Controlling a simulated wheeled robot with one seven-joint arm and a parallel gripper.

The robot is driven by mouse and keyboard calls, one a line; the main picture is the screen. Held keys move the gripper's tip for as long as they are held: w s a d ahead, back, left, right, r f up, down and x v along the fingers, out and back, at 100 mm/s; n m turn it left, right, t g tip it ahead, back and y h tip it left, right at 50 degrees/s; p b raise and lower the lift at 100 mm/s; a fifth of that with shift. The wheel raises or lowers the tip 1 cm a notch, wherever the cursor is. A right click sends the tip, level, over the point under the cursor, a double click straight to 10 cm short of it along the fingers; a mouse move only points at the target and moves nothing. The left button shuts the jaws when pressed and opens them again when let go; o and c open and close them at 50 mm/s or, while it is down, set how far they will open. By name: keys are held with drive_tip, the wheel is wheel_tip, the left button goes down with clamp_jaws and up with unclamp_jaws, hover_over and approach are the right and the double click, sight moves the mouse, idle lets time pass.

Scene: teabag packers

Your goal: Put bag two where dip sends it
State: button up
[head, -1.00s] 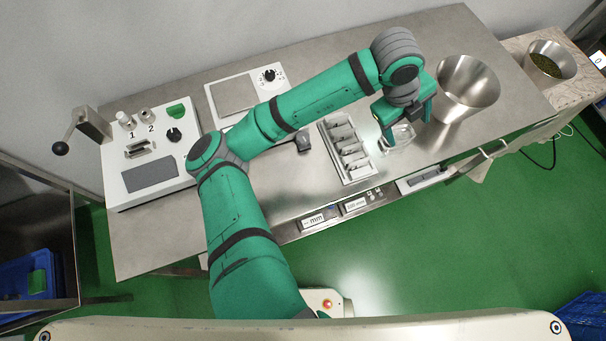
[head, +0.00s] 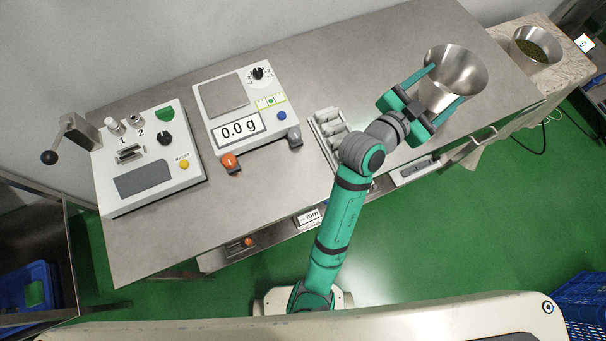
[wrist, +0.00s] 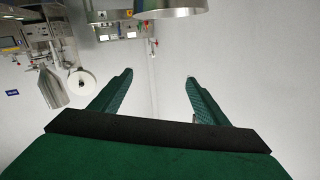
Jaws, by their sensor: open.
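My gripper (head: 446,86) is open, its fingers spread on either side of a steel bucket-like vessel (head: 462,62) in the head view; I cannot tell whether they touch it. In the wrist view the fingers (wrist: 158,78) stand apart with nothing between them. White bags (head: 328,117) lie in a narrow slotted tray (head: 319,138), partly hidden by my arm. I cannot tell which is bag two. Nothing in view is clearly marked dip. A box with sockets marked 1 and 2 (head: 188,145) stands at the left of the bench.
A bowl of green leaves (head: 537,48) stands on a side table at right. The steel bench (head: 150,245) is clear at its front left.

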drive_tip(key=s+a+f+n+t+y, duration=0.2)
drive_tip(key=s+a+f+n+y, duration=0.1)
drive_tip(key=a, duration=0.3)
drive_tip(key=s+a+f+n+t+y, duration=0.1)
drive_tip(key=s+a+f+n+y, duration=0.2)
drive_tip(key=a+f+n, duration=0.2)
drive_tip(key=s+a+f+n+t+y, duration=0.2)
drive_tip(key=s+a+f+n+y, duration=0.1)
drive_tip(key=a+f, duration=0.3)
drive_tip(key=shift+a+f+n+t+y, duration=0.25)
drive_tip(key=shift+a+n+y, duration=0.2)
drive_tip(key=shift+n, duration=0.25)
drive_tip(key=s+a+f+y, duration=0.1)
drive_tip(key=s+a+y, duration=0.1)
drive_tip(key=s+a, duration=0.6)
drive_tip(key=s+a+y, duration=0.2)
drive_tip(key=s+a, duration=0.6)
drive_tip(key=s, duration=0.4)
drive_tip(key=shift+s+f+n, duration=0.35)
drive_tip(key=shift+n, duration=0.05)
